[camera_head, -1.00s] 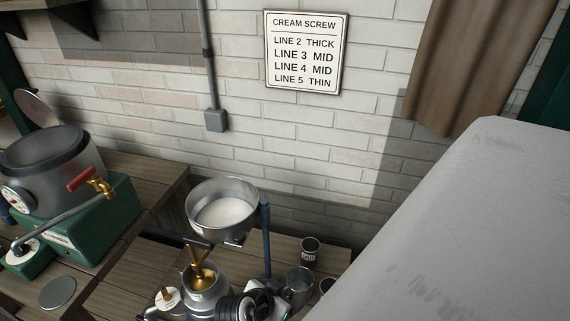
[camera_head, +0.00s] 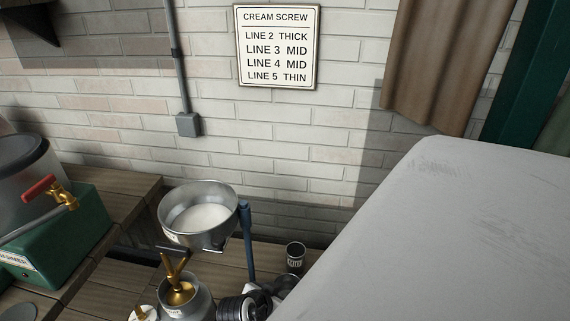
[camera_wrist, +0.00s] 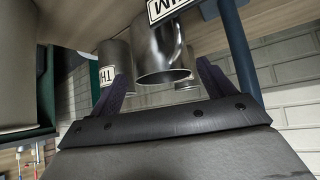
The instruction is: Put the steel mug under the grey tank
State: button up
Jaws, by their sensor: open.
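The steel mug (camera_wrist: 160,52) is plain and shiny. In the wrist view, which looks upside down, its open rim faces the bottom of the picture. My gripper (camera_wrist: 164,76) is open, its two dark fingers on either side of the mug; I cannot tell how far the mug lies between them. In the head view the mug (camera_head: 285,284) is mostly hidden behind my arm. The grey tank (camera_head: 18,178) is at the left edge of the head view, on a green base, with a brass tap (camera_head: 60,194) with red handle.
A labelled dark cup (camera_head: 295,258) stands beside the mug. The separator bowl (camera_head: 200,215) with white liquid, its brass spouts (camera_head: 178,284) and a blue post (camera_head: 248,245) stand close by. A labelled can (camera_wrist: 113,62) stands beside the mug in the wrist view. The brick wall is behind.

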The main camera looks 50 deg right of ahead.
jog(key=shift+b+x, duration=2.1)
jog(key=shift+x, duration=0.55)
jog(key=shift+a, duration=0.1)
jog(key=shift+c, duration=0.2)
jog(key=shift+w, duration=0.1)
jog(key=c, duration=0.9)
jog(key=shift+r, duration=10.05)
